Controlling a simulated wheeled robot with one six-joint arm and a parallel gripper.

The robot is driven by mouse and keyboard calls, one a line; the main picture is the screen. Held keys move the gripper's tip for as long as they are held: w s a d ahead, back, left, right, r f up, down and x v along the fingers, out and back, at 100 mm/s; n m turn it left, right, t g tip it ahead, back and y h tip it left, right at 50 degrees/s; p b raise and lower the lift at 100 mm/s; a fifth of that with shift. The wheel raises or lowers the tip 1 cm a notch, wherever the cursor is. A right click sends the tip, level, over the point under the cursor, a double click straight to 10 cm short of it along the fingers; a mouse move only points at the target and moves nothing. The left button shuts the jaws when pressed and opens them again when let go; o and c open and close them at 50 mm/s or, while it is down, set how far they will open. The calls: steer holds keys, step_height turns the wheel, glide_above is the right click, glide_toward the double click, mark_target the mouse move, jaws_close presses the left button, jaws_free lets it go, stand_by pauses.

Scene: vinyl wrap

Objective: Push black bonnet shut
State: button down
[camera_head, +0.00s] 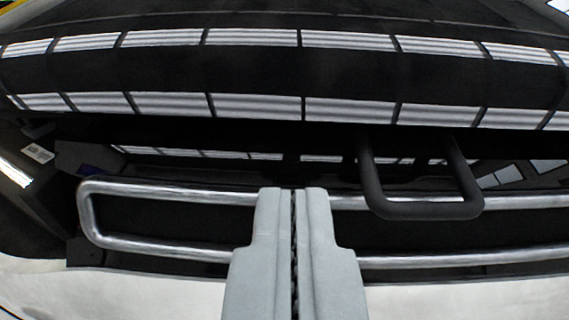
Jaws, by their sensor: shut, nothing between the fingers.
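The black bonnet (250,75) spans the upper part of the view, glossy, with rows of window-like or lamp-like reflections. A dark gap shows beneath its front edge, so it appears raised. A dark U-shaped handle (425,209) hangs below the bonnet edge, right of centre. My gripper (293,192) points forward at the lower centre, fingers together and empty. In the picture its tips lie below the bonnet edge and left of the handle. I cannot tell whether they touch anything.
A chrome tube frame (160,245) with a rounded left end runs across behind my gripper. A pale surface (150,290) lies along the bottom. Dark parts with a small white label (38,153) stand at the far left.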

steer(key=w+r+g, duration=0.4)
steer(key=w, duration=0.1)
steer(key=g, duration=0.5)
glide_toward(278, 113)
steer(key=x, duration=0.6)
steer(key=shift+w+f, duration=0.3)
steer(key=shift+f, duration=0.15)
stand_by(0.3)
